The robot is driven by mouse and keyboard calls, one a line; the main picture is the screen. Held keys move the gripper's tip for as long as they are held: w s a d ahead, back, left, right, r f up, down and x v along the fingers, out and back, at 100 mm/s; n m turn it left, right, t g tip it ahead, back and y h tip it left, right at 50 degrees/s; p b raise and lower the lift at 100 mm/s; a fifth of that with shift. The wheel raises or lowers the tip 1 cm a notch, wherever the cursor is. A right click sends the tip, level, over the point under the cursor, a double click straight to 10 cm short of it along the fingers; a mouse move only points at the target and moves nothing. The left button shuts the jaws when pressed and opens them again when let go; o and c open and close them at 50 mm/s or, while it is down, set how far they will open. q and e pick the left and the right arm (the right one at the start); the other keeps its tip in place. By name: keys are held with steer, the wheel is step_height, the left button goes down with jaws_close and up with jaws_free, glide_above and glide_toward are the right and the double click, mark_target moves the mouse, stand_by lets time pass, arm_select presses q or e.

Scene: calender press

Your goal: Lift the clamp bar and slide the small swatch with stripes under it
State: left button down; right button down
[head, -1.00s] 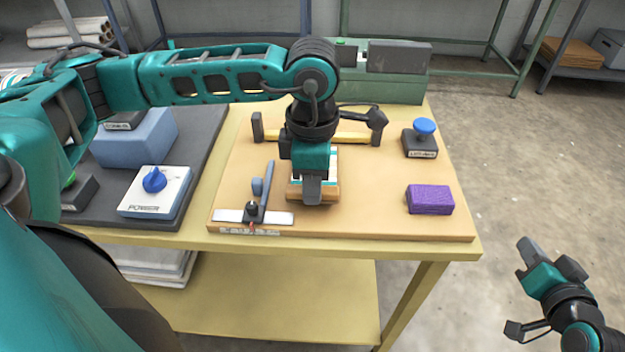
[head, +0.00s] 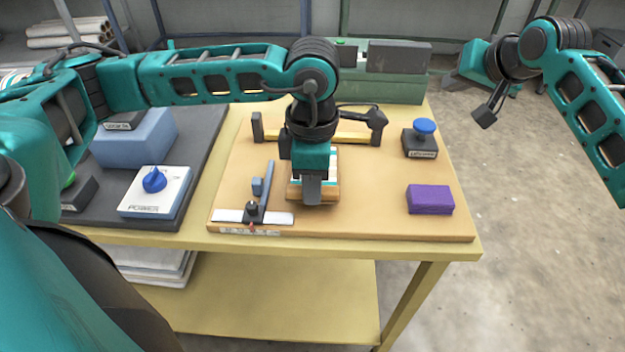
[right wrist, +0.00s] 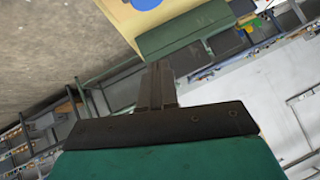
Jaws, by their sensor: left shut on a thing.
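My left gripper (head: 312,192) points straight down over a small wooden block (head: 327,200) in the middle of the board, shut. A white and teal striped swatch (head: 331,168) shows beside its fingers; the gripper hides most of it and the exact grip. The yellow clamp bar (head: 352,138) lies behind, between two dark end posts, partly hidden by my left arm. My right gripper (head: 449,81) is off the table's back right corner, empty; in the right wrist view its fingers (right wrist: 158,85) look together.
A purple block (head: 430,199) and a blue-knobbed button (head: 424,130) stand on the board's right. A power switch box (head: 155,192) is further left. A green machine (head: 400,90) stands behind.

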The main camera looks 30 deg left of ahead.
mark_target(426, 125)
steer(key=shift+s+a+f+n+g+h, duration=0.1)
steer(key=shift+s+a+f+n+h, duration=0.25)
steer(key=shift+f+h, duration=0.4)
steer(key=shift+s+a+f+n+g+h, duration=0.1)
steer(key=shift+s+a+f+n+h, duration=0.15)
steer(key=shift+a+f+h, duration=0.5)
steer(key=shift+s+a+f+n+g+h, duration=0.1)
steer(key=shift+s+a+f+n+h, duration=0.2)
steer(key=shift+f, duration=0.75)
steer(key=shift+s+d+f, duration=0.1)
steer(key=shift+d, duration=0.05)
stand_by(0.5)
steer(key=shift+f, duration=1.6)
steer(key=shift+s+d+f, duration=0.1)
steer(key=shift+f, duration=0.1)
